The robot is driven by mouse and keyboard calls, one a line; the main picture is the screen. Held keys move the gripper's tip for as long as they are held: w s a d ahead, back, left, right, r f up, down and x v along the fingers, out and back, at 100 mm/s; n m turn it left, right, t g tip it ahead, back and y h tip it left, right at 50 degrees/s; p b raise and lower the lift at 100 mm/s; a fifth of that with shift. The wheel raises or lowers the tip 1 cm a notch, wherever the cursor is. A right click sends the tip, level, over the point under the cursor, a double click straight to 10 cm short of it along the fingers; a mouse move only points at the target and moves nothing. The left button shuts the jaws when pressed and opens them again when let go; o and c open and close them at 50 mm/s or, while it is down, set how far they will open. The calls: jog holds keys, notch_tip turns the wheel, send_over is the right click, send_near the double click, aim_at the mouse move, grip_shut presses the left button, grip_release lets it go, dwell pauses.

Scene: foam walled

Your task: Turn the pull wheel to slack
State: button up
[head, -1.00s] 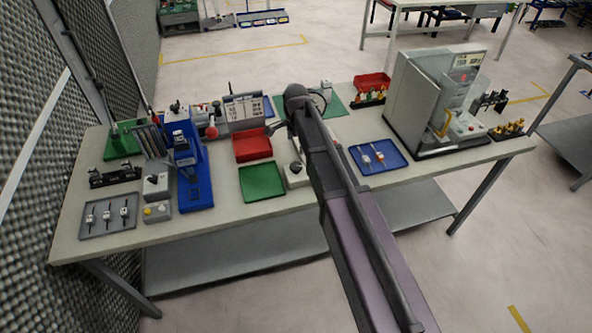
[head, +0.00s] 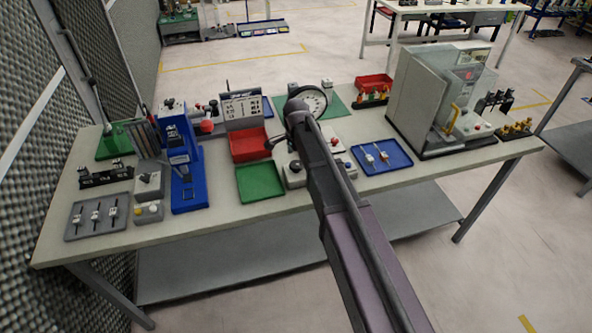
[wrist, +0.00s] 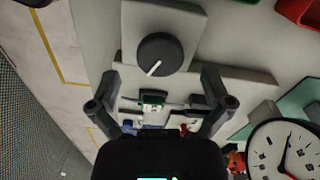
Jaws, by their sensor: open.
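In the wrist view a round black knob (wrist: 160,55) with a white pointer mark sits on a light grey block; it is the only wheel-like control near my gripper, and I cannot read labels on it. The pointer aims to the lower left. My gripper (wrist: 160,88) is open and empty, its two dark fingers spread below the knob in the picture and apart from it. A white dial gauge (wrist: 287,152) with a red needle shows at lower right, and also in the head view (head: 310,97). In the head view my arm hides part of the bench there.
The bench carries a red tray (head: 248,145), a green tray (head: 263,181), a blue tray (head: 382,154) with small parts, and a large grey machine (head: 422,90) at right. A blue fixture (head: 188,188) stands at left.

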aim_at(296, 164)
jog(key=shift+f+b, duration=1.4)
jog(key=shift+f, duration=0.25)
jog(key=c, duration=1.1)
